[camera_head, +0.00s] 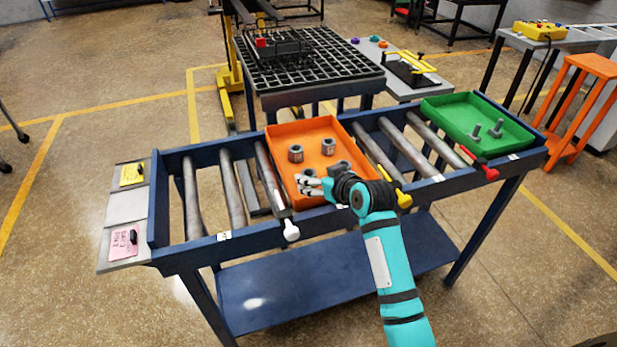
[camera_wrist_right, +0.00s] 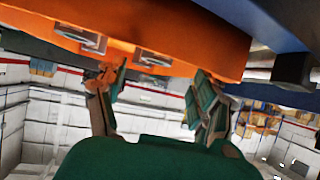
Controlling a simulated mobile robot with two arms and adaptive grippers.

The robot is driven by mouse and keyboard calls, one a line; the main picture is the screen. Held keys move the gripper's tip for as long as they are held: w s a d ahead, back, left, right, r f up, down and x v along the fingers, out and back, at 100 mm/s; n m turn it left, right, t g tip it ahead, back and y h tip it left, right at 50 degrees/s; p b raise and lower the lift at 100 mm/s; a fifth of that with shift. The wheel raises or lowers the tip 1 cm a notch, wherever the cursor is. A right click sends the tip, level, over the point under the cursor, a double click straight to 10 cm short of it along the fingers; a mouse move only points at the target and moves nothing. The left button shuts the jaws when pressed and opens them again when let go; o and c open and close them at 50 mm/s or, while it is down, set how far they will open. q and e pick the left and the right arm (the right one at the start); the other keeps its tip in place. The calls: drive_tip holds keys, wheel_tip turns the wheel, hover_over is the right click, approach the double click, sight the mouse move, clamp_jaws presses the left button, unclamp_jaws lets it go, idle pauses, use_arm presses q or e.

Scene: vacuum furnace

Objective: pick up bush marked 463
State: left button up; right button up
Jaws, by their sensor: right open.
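The orange tray (camera_head: 283,134) on the roller table holds several short grey bushes. One bush (camera_head: 296,153) stands at the tray's left, another (camera_head: 328,146) at the middle back, and others lie near my gripper, partly hidden by it. I cannot read which one is marked 463. My right gripper (camera_head: 311,187) is open over the front part of the tray, close to the nearer bushes. In the right wrist view the spread fingers (camera_wrist_right: 156,85) point toward the orange tray (camera_wrist_right: 200,42), with bush shapes (camera_wrist_right: 80,38) beyond them. Nothing is seen between the fingers. My left gripper is out of view.
A green tray (camera_head: 460,112) with bolts (camera_head: 485,130) sits at the table's right end. Bare rollers (camera_head: 232,190) lie left of the orange tray. The blue frame rail (camera_head: 250,236) runs along the front. A black grid-topped table (camera_head: 345,75) stands behind.

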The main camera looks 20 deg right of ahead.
sight(310, 174)
drive_tip(key=x, duration=0.5)
drive_tip(key=shift+w+d+f+p, duration=0.1)
drive_tip(key=shift+d+p, duration=0.15)
drive_tip(key=shift+p, duration=0.15)
clamp_jaws()
